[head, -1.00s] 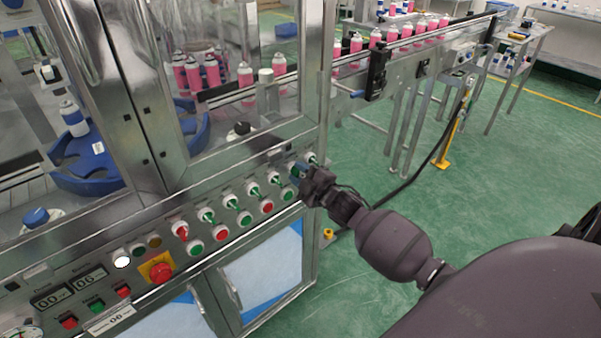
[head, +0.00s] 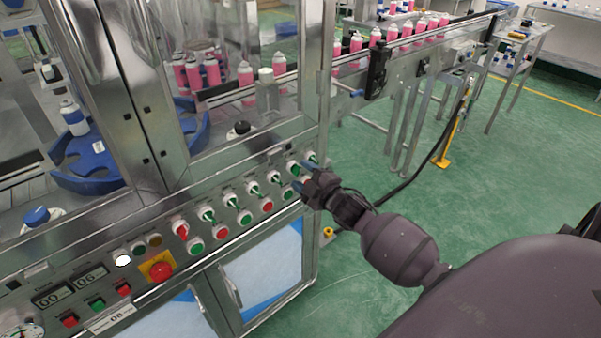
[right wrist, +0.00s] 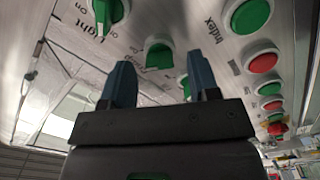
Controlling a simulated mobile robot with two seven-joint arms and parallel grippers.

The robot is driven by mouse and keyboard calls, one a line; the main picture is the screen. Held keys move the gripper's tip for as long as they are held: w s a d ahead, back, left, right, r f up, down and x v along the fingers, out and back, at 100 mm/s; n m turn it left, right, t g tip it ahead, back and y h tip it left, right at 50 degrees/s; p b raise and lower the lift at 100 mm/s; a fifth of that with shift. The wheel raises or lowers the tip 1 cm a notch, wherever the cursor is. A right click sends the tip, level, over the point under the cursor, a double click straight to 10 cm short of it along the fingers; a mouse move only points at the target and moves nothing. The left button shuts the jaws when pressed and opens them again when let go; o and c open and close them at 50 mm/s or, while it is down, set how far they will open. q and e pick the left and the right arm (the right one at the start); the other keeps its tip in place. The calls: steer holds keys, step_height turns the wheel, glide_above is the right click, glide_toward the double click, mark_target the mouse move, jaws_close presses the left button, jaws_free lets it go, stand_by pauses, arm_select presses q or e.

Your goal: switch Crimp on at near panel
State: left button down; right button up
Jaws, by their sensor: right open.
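The near panel (head: 130,262) runs along the machine front with a row of selector knobs. My right gripper (head: 303,174) is open and empty in front of its right end. In the right wrist view its two blue fingertips (right wrist: 161,80) stand on either side of a green selector knob (right wrist: 158,54), with a gap in the picture. That knob's label is partly hidden and blurred, so I cannot read it surely as Crimp. In the head view this appears to be the second knob from the right (head: 294,167). I cannot tell its setting. My left gripper is out of view.
A green knob (right wrist: 106,10) labelled Light is beside it. Green and red push buttons (head: 267,205) sit below the knobs. A red emergency button (head: 160,271) is further left. A conveyor (head: 430,48) with pink cans stands behind.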

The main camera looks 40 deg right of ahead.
steer(key=s, duration=0.9)
steer(key=shift+d+p, duration=0.3)
steer(key=shift+d, duration=0.05)
steer(key=s+a+f+m+g, duration=0.2)
steer(key=s+a+f+m, duration=0.2)
steer(key=s, duration=0.2)
steer(key=s+a+f+m+g, duration=0.2)
steer(key=s+a+f+m, duration=0.1)
steer(key=s, duration=0.4)
steer(key=s+a+f+m+g+h, duration=0.1)
steer(key=s+a+f+m+g, duration=0.2)
steer(key=s+f, duration=0.3)
steer(key=shift+s+a+f+m, duration=0.25)
steer(key=shift+s+a+m, duration=0.1)
steer(key=shift+a+m, duration=0.5)
steer(key=shift+d, duration=0.1)
steer(key=shift+c, duration=0.4)
